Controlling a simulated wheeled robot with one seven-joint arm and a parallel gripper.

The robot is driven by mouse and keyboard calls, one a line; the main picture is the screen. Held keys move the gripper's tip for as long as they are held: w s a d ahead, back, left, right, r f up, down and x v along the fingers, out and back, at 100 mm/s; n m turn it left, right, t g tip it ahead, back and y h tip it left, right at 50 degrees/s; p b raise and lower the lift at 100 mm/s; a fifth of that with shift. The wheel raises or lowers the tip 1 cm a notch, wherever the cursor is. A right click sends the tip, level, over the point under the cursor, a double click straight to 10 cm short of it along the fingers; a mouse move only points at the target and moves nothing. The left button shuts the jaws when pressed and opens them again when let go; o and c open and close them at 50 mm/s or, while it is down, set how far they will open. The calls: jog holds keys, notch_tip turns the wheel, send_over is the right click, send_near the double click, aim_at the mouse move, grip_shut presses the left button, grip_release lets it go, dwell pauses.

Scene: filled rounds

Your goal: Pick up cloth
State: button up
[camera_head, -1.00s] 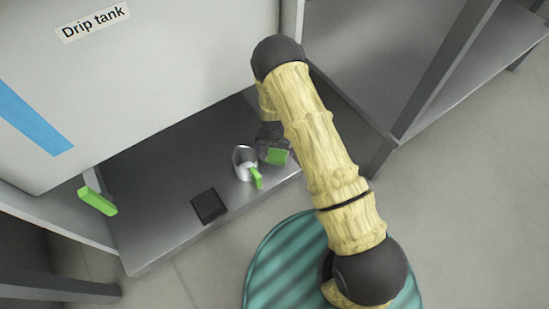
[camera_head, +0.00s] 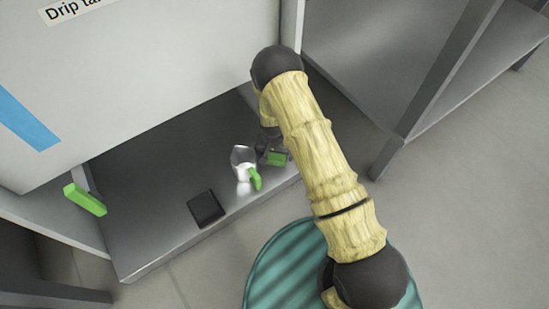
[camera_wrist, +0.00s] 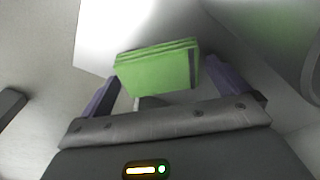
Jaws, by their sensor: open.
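The cloth is a green folded stack of thin layers (camera_wrist: 158,70), with a dark strip at its right end. It shows between and just beyond my two gripper fingers in the wrist view. In the head view the green cloth (camera_head: 278,158) lies near the front edge of the steel shelf. My gripper (camera_wrist: 163,92) is open around it, one finger on each side. Whether the fingers touch it I cannot tell. In the head view my arm partly hides the gripper (camera_head: 268,143).
A metal jug (camera_head: 242,163) with a green handle stands just left of the cloth. A flat black square (camera_head: 206,208) lies further left on the shelf (camera_head: 150,225). The large white drip tank (camera_head: 140,90) overhangs the shelf. A green handle (camera_head: 85,199) sticks out at left.

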aim_at(275, 155)
dwell(0.3)
jog(key=c, duration=0.9)
jog(key=shift+r, duration=0.2)
jog(key=shift+r+p, duration=0.6)
jog(key=shift+p, duration=0.15)
notch_tip(275, 155, up, 3)
jog(key=shift+f+p, duration=0.15)
jog(key=shift+p, duration=1.1)
jog(key=s+d+p, duration=0.1)
jog(key=d+p, duration=0.1)
jog(key=d, duration=0.3)
jog(key=s+d+p, duration=0.2)
jog(key=d+p, duration=0.1)
jog(key=d, duration=0.3)
jog(key=s+d+p, duration=0.2)
jog(key=d, duration=0.4)
jog(key=shift+s+d+f+p, duration=0.15)
jog(key=shift+f+p, duration=0.2)
jog(key=shift+f, duration=0.05)
